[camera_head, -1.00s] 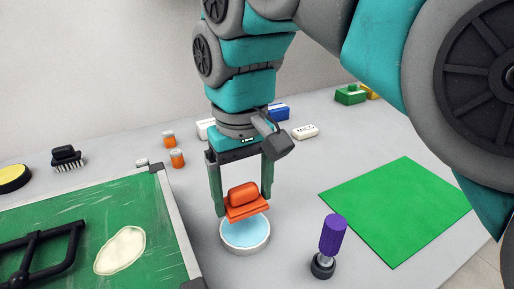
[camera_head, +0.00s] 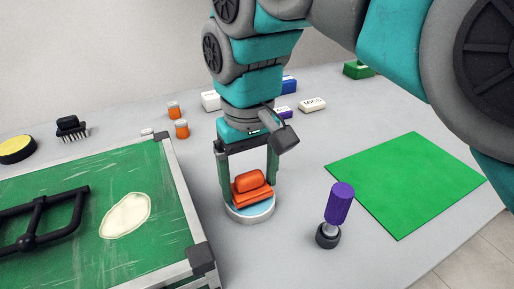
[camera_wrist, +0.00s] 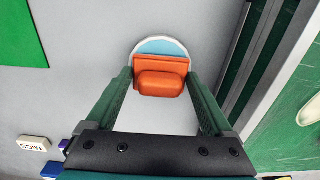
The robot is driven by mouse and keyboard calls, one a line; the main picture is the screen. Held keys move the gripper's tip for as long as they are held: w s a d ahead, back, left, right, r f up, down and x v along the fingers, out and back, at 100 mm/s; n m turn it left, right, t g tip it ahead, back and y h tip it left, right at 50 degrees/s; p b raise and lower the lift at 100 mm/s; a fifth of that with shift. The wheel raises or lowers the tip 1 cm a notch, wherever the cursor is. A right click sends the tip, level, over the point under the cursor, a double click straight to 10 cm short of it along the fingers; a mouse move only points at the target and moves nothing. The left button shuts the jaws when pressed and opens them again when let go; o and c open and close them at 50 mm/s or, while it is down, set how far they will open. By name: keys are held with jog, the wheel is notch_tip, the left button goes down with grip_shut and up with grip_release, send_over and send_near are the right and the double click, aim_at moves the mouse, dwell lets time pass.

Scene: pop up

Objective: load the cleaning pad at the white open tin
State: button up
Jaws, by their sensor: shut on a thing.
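An orange cleaning pad (camera_head: 252,188) with a raised block-shaped grip is held between the two green fingers of my gripper (camera_head: 249,185). The gripper is shut on it. The white open tin (camera_head: 250,216), round and shallow with pale blue contents, is directly below the pad. The pad covers much of the tin in the head view, and its lower edge looks at or just above the rim; I cannot tell whether it touches the contents. In the wrist view the pad (camera_wrist: 161,76) overlaps the near part of the tin (camera_wrist: 160,41), whose far part shows beyond it.
A framed green board (camera_head: 80,190) with a cream patch (camera_head: 126,215) and black handle lies left of the tin. A purple-handled tool (camera_head: 338,205) stands to the right, before a green mat (camera_head: 405,182). Orange-and-white jars (camera_head: 181,129) and small boxes (camera_head: 312,104) are behind.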

aim_at(249, 175)
jog(key=shift+f, duration=0.6)
dwell(1.6)
jog(key=shift+r, duration=0.1)
jog(key=shift+r+p, duration=0.55)
jog(key=shift+r, duration=2.95)
